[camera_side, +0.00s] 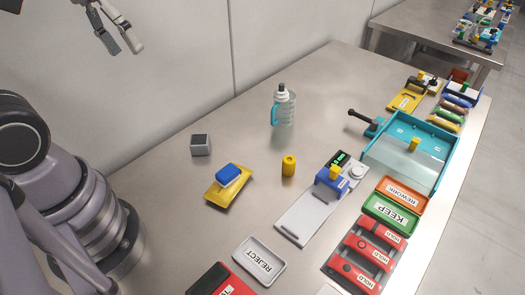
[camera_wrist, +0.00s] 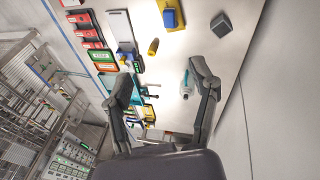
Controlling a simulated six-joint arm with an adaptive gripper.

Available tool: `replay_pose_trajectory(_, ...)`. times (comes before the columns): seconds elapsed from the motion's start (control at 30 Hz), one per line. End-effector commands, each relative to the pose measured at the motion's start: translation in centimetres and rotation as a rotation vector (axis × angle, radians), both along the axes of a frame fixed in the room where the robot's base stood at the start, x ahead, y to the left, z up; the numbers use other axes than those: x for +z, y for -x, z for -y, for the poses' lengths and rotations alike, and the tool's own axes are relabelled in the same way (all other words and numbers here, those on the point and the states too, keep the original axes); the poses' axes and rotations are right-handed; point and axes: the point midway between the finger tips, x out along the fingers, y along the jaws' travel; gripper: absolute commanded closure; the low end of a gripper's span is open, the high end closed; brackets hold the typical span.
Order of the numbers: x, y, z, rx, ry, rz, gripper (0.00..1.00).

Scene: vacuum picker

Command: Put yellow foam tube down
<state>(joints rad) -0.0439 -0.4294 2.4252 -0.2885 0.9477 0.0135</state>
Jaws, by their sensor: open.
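The yellow foam tube (camera_side: 288,165) stands upright on the metal table, between the yellow tray with a blue block and the grey device. In the wrist view the yellow tube (camera_wrist: 153,47) is on the table beyond my fingers. My gripper (camera_side: 122,38) is high above the table at the upper left of the side view, well away from the tube. In the wrist view my gripper (camera_wrist: 165,85) has its two fingers spread wide with nothing held between them.
A bottle (camera_side: 283,106), a dark-topped cube (camera_side: 200,145) and the yellow tray (camera_side: 215,198) are near the tube. The grey device (camera_side: 300,220), REJECT tray (camera_side: 259,261), KEEP tray (camera_side: 391,213) and teal bin (camera_side: 445,165) lie front and right. The back left table is clear.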

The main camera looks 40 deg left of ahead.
Motion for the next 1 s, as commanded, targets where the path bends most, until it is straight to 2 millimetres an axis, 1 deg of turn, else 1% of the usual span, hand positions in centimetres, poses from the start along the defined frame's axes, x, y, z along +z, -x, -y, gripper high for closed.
replay_pose_trajectory(0.03, 0.8, 1.2, -0.8, -0.033, -0.067, 0.08, 0.4)
replay_pose_trajectory(0.1, 1.5, 2.3, -1.9, -0.067, -0.149, 0.161, 0.4)
replay_pose_trajectory(0.2, 2.2, 3.3, -3.0, -0.095, -0.23, 0.24, 0.4)
replay_pose_trajectory(0.3, 2.5, 3.8, -3.5, -0.109, -0.273, 0.279, 0.4)
replay_pose_trajectory(1.0, 2.6, 3.8, -3.7, -0.111, -0.281, 0.284, 0.4)
